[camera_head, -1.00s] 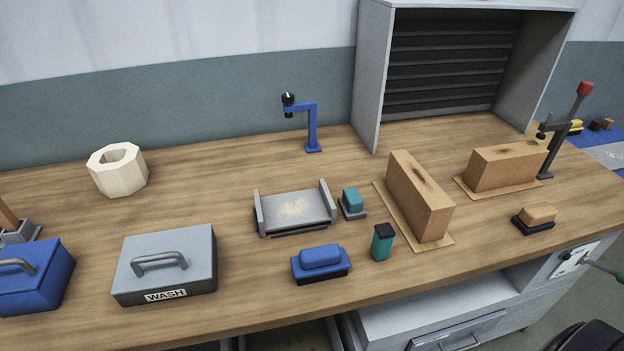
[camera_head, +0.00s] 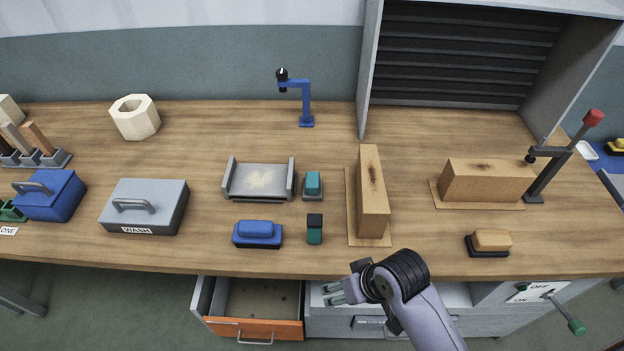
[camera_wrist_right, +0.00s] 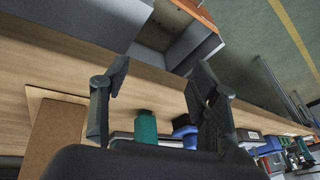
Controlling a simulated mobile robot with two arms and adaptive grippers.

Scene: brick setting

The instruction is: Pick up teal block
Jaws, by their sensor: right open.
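A teal block (camera_head: 313,182) sits on a small grey base, just right of the grey tray (camera_head: 258,182). In front of it is a second teal piece with a dark top (camera_head: 314,230). My right gripper (camera_head: 332,293) is open and empty, low in front of the bench edge, near the open drawer. It is apart from both teal pieces. In the right wrist view, a teal shape (camera_wrist_right: 146,125) shows between the two open fingers, farther off; which teal piece it is I cannot tell. My left gripper is not in view.
A blue block on a dark base (camera_head: 257,233) stands left of the dark-topped teal piece. A tall tan block (camera_head: 373,195) stands on a board to the right. An orange-fronted drawer (camera_head: 255,328) hangs open below. The bench (camera_head: 205,235) is bare between these things.

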